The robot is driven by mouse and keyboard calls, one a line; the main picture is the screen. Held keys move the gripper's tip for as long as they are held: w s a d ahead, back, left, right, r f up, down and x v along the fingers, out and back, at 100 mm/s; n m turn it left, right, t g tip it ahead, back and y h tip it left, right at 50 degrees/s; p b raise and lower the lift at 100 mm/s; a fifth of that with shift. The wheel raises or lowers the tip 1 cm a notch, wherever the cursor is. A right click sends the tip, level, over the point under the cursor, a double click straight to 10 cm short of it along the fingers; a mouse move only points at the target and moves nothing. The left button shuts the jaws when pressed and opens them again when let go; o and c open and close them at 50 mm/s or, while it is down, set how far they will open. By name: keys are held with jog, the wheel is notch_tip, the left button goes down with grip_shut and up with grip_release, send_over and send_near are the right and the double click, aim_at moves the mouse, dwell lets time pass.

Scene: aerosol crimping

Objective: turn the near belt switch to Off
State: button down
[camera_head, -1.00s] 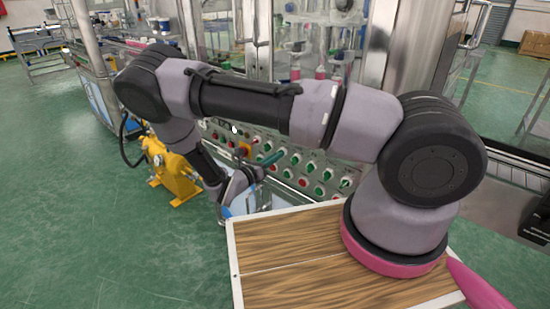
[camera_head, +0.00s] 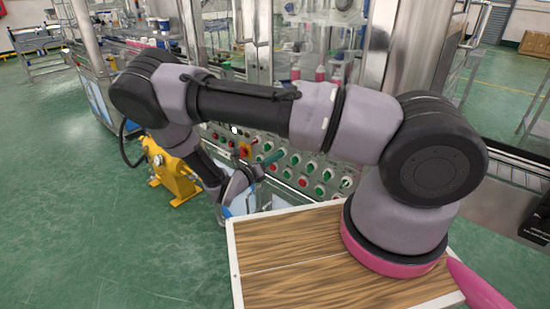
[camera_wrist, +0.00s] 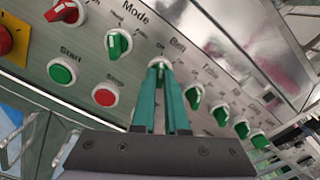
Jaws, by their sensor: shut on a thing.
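The near belt switch (camera_wrist: 158,62) is on the steel control panel in the wrist view, under a label that seems to read "Belt". Only its pale round collar shows; the knob is hidden between the fingertips. My gripper (camera_wrist: 159,76) has long teal fingers, nearly together at the tips and shut on this switch. In the head view my gripper (camera_head: 272,158) is at the panel front, and the switch cannot be made out there. Which way the knob points cannot be told.
A green Mode switch (camera_wrist: 118,43), a green Start button (camera_wrist: 62,71) and a red Stop button (camera_wrist: 105,95) are left of the gripper. Several green switches (camera_wrist: 194,96) run to its right. A yellow-based emergency knob (camera_wrist: 6,40) is at the far left.

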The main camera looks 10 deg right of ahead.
jog(key=c, duration=0.9)
grip_release()
jog(key=shift+c, duration=0.2)
jog(key=v, duration=1.1)
